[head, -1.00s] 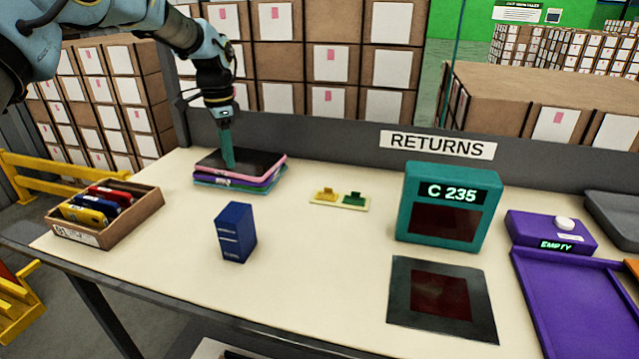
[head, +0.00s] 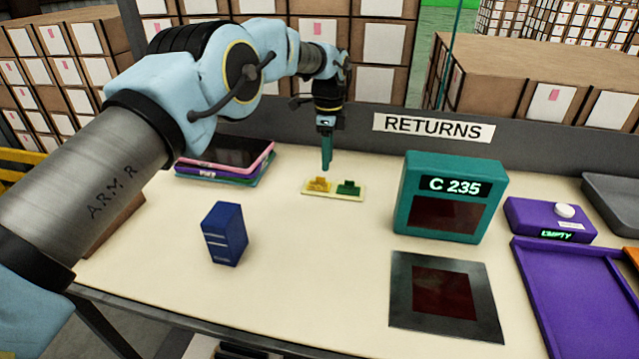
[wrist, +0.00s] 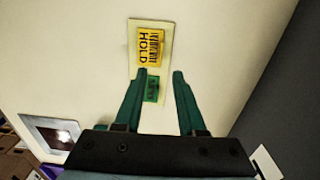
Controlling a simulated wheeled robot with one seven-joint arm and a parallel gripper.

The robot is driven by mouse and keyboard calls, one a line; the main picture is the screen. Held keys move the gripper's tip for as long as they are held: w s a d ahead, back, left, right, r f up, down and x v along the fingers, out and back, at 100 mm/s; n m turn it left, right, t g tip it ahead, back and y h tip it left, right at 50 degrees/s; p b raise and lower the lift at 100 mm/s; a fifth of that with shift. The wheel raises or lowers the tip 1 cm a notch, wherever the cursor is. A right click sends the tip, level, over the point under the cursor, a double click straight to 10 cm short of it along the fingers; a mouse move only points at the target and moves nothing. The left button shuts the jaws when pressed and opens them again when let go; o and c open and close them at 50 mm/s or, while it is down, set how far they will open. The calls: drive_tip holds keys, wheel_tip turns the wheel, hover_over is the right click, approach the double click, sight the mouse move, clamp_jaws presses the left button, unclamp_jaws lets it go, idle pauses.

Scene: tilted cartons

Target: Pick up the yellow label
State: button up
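The yellow label (head: 318,184) sits on a small cream tray (head: 334,195) on the table, left of a green label (head: 348,188). In the wrist view the yellow label (wrist: 150,47) faces up and shows the word HOLD; it lies beyond my fingertips. The green label (wrist: 151,90) shows between the two fingers, partly hidden by one. My gripper (head: 327,168) points down above and just behind the tray. In the wrist view its two teal fingers (wrist: 161,73) are spread apart with nothing held between them.
A blue box (head: 225,234) stands in front left. Stacked tablets (head: 225,165) lie at the back left. The teal C 235 unit (head: 450,197), a dark pad (head: 445,297) and a purple tray (head: 580,300) are to the right. The table between the blue box and dark pad is clear.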

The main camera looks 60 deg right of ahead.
sight(319, 184)
drive_tip(key=shift+w+a+f+p, duration=0.15)
drive_tip(key=shift+f+p, duration=0.45)
drive_tip(key=shift+f, duration=0.7)
drive_tip(key=shift+w+a+f+p, duration=0.15)
drive_tip(key=shift+f+p, duration=0.45)
drive_tip(key=shift+f, duration=0.65)
drive_tip(key=shift+d, duration=0.1)
clamp_jaws()
